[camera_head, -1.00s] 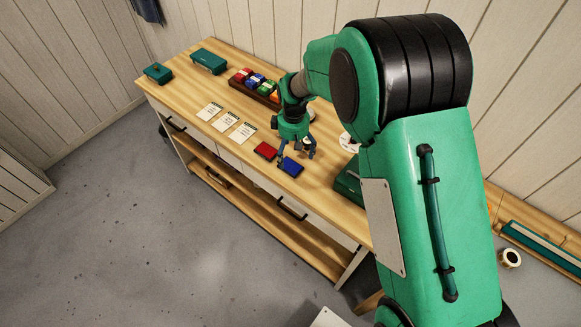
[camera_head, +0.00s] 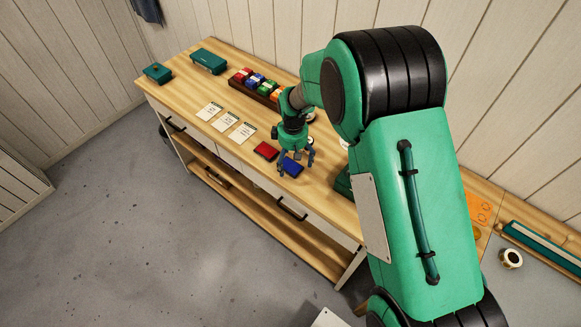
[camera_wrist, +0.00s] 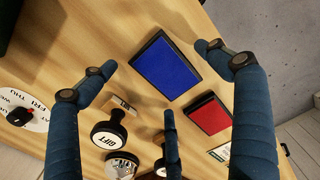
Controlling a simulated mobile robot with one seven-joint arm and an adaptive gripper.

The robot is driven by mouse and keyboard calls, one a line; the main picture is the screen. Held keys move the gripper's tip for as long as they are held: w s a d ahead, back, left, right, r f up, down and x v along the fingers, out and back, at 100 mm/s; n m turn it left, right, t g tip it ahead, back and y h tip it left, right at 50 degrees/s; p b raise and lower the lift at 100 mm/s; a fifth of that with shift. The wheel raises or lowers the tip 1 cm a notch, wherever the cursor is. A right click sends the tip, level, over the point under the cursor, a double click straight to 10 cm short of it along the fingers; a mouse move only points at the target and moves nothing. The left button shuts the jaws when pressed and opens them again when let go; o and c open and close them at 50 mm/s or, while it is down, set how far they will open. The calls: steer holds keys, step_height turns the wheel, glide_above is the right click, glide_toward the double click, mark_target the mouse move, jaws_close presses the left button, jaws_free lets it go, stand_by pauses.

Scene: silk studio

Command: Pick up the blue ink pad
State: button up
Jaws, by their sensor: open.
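The blue ink pad (camera_head: 291,168) lies flat on the wooden table near its front edge. In the wrist view the blue ink pad (camera_wrist: 167,67) sits between and beyond my spread fingers, with its whole blue face showing. My gripper (camera_head: 296,162) is above the pad, pointing down, open and empty. In the wrist view my gripper (camera_wrist: 160,85) shows blue padded fingers, one to the left of the pad, one to the right, and one below it. No finger visibly touches the pad.
A red ink pad (camera_wrist: 208,116) lies close beside the blue one, also in the head view (camera_head: 266,151). Black stamps (camera_wrist: 109,132) and a white day dial (camera_wrist: 22,111) are near. Paper cards (camera_head: 226,121) and a tray of coloured blocks (camera_head: 258,88) lie farther off.

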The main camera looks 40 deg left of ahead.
mark_target(293, 163)
steer(key=shift+c, duration=0.3)
steer(key=c, duration=1.3)
steer(key=shift+r, duration=0.2)
steer(key=shift+r, duration=0.65)
step_height(293, 163, up, 2)
steer(key=shift+r, duration=0.15)
steer(key=s+d+r+p, duration=0.1)
steer(key=s+d, duration=0.9)
steer(key=d, duration=0.2)
steer(key=shift+d, duration=0.2)
